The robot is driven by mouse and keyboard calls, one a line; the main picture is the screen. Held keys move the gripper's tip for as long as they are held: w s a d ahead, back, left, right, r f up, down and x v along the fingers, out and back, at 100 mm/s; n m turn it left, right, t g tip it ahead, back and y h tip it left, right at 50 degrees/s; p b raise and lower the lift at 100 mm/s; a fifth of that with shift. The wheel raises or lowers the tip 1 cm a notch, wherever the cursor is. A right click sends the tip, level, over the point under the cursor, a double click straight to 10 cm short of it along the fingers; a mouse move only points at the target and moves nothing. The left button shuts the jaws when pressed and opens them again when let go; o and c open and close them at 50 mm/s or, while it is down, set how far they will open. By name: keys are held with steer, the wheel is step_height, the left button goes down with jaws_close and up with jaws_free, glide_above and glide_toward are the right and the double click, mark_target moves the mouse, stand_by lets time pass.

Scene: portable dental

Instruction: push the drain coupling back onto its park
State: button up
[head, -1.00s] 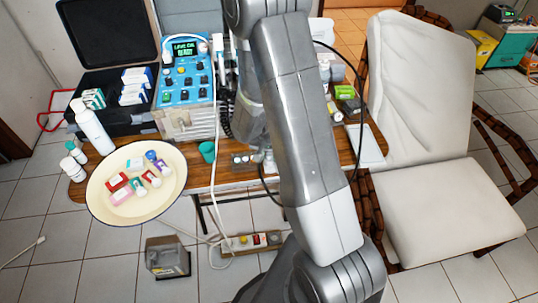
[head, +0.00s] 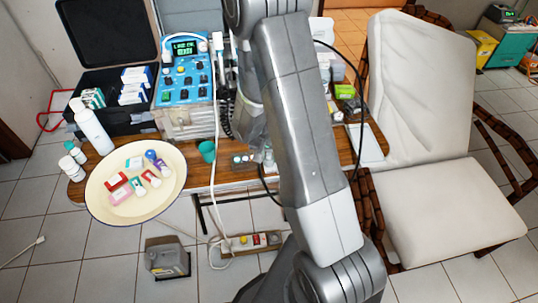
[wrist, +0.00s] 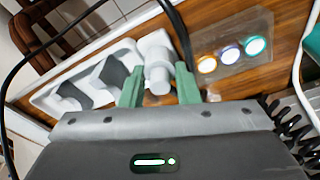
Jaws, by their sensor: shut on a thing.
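In the wrist view my gripper (wrist: 161,92) has its two green fingers closed around a whitish, round-ended fitting (wrist: 157,72), which looks like the drain coupling. A white moulded holder (wrist: 48,100) with dark grey recesses lies on the wooden table just left of the fingers. I cannot tell if it is the park, or if the fitting touches it. A black hose (wrist: 181,32) passes close by the right finger. In the head view my arm hides most of the gripper and the coupling.
A clear tray (wrist: 232,66) with orange, blue and green round pieces lies right of the fingers. The blue control unit (head: 186,80), teal cup (head: 207,150) and oval dish (head: 98,198) stand left of my arm. The white reclining chair (head: 420,95) is at right.

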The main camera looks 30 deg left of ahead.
steer(key=shift+f, duration=0.2)
steer(key=o, duration=1.1)
steer(key=r, duration=0.4)
steer(key=s+r, duration=0.1)
steer(key=r, duration=0.4)
steer(key=s+r, duration=0.1)
steer(key=r, duration=0.3)
steer(key=shift+d+r, duration=0.3)
steer(key=shift+r, duration=0.05)
steer(key=shift+f, duration=0.1)
steer(key=f, duration=0.4)
steer(key=w+f, duration=0.1)
steer(key=f, duration=0.4)
steer(key=w+f, duration=0.1)
steer(key=f, duration=0.3)
steer(key=shift+a+f, duration=0.25)
steer(key=shift+a, duration=0.05)
